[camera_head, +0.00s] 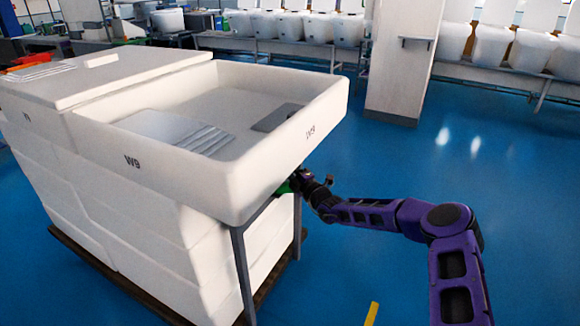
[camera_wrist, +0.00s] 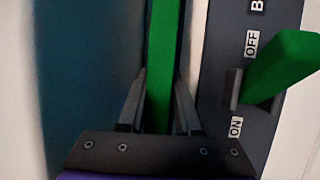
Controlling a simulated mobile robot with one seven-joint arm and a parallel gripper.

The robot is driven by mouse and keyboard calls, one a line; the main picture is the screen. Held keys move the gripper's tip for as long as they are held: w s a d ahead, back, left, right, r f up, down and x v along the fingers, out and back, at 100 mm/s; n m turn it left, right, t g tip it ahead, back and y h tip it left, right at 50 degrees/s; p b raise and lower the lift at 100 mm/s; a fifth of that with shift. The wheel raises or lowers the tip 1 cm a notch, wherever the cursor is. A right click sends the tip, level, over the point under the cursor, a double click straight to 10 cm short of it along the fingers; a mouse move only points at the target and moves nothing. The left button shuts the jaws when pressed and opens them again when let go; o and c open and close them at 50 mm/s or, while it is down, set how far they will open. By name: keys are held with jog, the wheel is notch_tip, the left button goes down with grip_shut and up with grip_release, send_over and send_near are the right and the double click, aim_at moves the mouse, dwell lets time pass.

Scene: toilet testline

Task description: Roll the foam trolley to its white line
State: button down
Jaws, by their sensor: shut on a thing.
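The foam trolley (camera_head: 150,215) is a tall stack of white foam blocks on a dark brown base, at left in the head view. My gripper (camera_head: 292,186) is at its right side, under the overhanging white tray (camera_head: 262,167). In the wrist view my gripper (camera_wrist: 160,78) is shut on an upright green bar (camera_wrist: 163,40), one finger on each side. Right of it is a dark panel (camera_wrist: 215,75) labelled OFF and ON, with a green lever (camera_wrist: 285,65) between the labels. No white floor line shows.
The blue floor (camera_head: 400,170) is clear to the right of the trolley. A short yellow floor mark (camera_head: 372,313) is at the bottom. A white pillar (camera_head: 400,60) and benches with white toilets (camera_head: 290,27) stand behind. A grey leg (camera_head: 243,270) stands under the tray.

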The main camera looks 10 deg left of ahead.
jog(key=shift+s+a+f, duration=0.25)
jog(key=shift+a+f, duration=0.15)
jog(key=shift+a, duration=0.05)
jog(key=c, duration=0.7)
grip_release()
jog(key=shift+o, duration=0.5)
jog(key=shift+r, duration=0.1)
jog(key=shift+w, duration=0.1)
jog(key=shift+d+r, duration=0.15)
jog(key=shift+s+d, duration=0.3)
jog(key=shift+d, duration=0.2)
jog(key=p+v, duration=0.1)
jog(key=v, duration=1.5)
jog(key=shift+p, duration=0.3)
jog(key=shift+d, duration=0.1)
